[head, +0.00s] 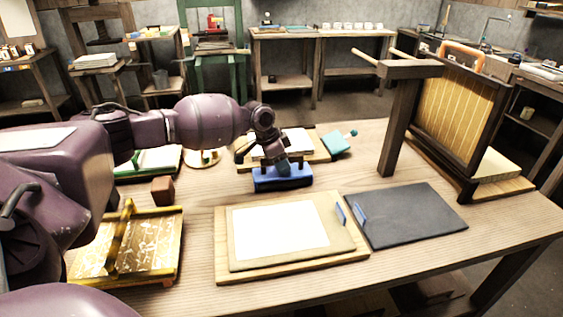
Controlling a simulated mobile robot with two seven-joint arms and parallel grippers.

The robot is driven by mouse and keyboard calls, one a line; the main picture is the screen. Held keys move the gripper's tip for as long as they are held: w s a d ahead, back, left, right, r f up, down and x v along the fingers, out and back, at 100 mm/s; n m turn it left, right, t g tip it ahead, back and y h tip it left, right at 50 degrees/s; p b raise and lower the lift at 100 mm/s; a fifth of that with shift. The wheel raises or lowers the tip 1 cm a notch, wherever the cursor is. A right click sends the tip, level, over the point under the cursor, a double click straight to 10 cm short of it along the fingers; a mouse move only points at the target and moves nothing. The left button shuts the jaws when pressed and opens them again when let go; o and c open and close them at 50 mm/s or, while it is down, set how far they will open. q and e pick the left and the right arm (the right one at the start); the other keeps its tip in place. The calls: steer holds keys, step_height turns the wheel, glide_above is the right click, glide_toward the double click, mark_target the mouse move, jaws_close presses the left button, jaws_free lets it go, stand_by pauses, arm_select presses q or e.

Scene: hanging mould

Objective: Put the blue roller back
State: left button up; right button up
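The blue roller (268,182) is at the middle of the wooden table, behind the board with the white sheet. My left arm reaches in from the left, and my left gripper (283,166) points down onto the roller's top. The fingertips are small and partly merge with the roller, so I cannot tell whether they are closed on it. I also cannot tell whether the roller touches the table. My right gripper is not in view.
A board with a white sheet (240,265) lies in front, with a dark slab (425,215) to its right. A wooden frame with a hanging mould (452,105) stands at the right. A yellow patterned tray (165,250) is at the left. A teal-ended item (338,143) lies behind.

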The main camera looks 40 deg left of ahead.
mark_target(275, 170)
arm_select(q)
steer(key=v, duration=0.3)
steer(key=p+v, duration=0.1)
steer(key=v, duration=0.2)
steer(key=shift+w+r+p, duration=0.15)
steer(key=shift+r+p, duration=0.1)
steer(key=shift+p, duration=0.05)
steer(key=p+v, duration=0.1)
steer(key=v, duration=0.5)
steer(key=shift+r, duration=0.2)
steer(key=shift+a, duration=0.1)
